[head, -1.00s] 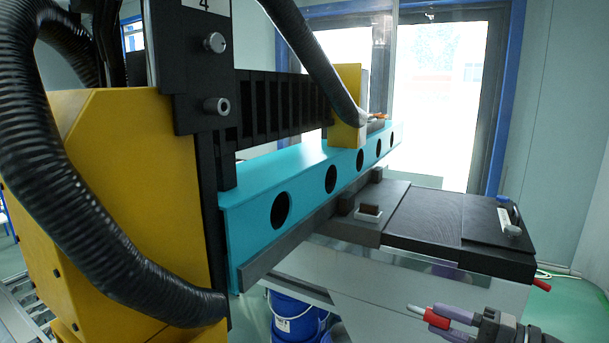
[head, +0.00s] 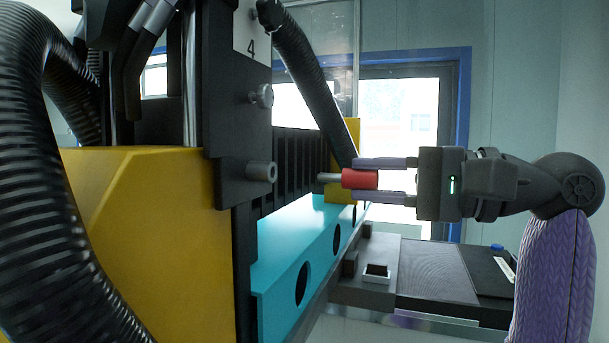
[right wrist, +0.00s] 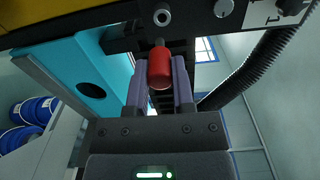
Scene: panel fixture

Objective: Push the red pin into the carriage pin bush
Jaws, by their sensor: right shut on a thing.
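My right gripper (head: 372,178) is shut on the red pin (head: 360,179), its purple fingers on either side of the red handle. The pin lies level, and its metal tip (head: 329,177) points left. The carriage pin bush (head: 262,171) is a grey round collar on the black carriage plate, left of the tip with a gap between them. In the right wrist view the red pin (right wrist: 160,66) stands between the fingers, and the bush (right wrist: 162,17) shows just beyond it. My left gripper is not in view.
A teal beam (head: 295,240) with round holes runs below the pin. A black ribbed hose (head: 312,75) hangs behind it. A dark-topped bench (head: 437,270) is at lower right. Blue drums (right wrist: 30,112) show in the right wrist view.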

